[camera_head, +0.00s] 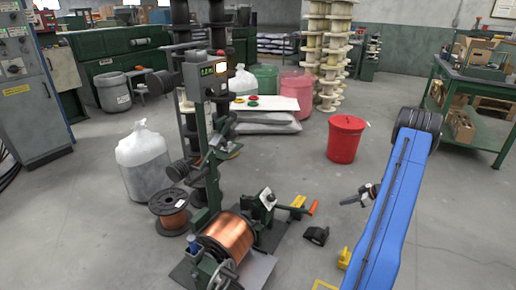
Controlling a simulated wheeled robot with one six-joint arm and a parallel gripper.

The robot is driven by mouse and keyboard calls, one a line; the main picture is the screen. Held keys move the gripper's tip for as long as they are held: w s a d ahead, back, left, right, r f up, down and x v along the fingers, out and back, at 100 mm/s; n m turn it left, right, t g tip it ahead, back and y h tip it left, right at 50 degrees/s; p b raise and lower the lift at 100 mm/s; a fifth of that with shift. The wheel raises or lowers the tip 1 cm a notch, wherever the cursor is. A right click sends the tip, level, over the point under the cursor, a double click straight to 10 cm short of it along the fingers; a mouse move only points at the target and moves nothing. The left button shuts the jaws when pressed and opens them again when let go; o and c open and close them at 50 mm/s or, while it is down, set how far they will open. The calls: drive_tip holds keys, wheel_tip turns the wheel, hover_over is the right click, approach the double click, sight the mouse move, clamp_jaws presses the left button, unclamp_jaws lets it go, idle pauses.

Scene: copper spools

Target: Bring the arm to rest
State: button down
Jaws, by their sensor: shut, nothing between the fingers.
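My arm's long blue link (394,205) rises on the right side of the view to a dark joint (420,120) at its top. My gripper (347,200) shows small and dark just left of the blue link, pointing left. It is shut and empty, and it appears to touch nothing. The rest of the wrist is hidden behind the blue link.
A winding machine with a large copper spool (228,237) stands at front centre, a smaller copper spool (170,210) beside it. A red bin (345,138) stands behind my gripper. A green workbench (470,100) is at right. The floor between is mostly clear.

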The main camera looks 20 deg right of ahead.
drive_tip(key=s+a+r+m+g, duration=0.15)
drive_tip(key=a+r+g, duration=0.35)
drive_tip(key=a+r, duration=2.85)
drive_tip(key=s+a+r+m+h, duration=0.1)
drive_tip(key=s+a+r+h, duration=0.15)
drive_tip(key=s+a, duration=0.45)
drive_tip(key=s+a+r+m+h, duration=0.1)
drive_tip(key=s+a+r+m, duration=0.1)
drive_tip(key=s+a+r, duration=0.35)
drive_tip(key=s+a+m+t+h, duration=0.1)
drive_tip(key=s+a, duration=0.3)
drive_tip(key=s, duration=0.4)
drive_tip(key=s+a+m+t+h, duration=0.1)
drive_tip(key=s+a, duration=0.3)
drive_tip(key=s, duration=0.5)
drive_tip(key=shift+s+f+m, duration=0.2)
drive_tip(key=shift+m, duration=0.25)
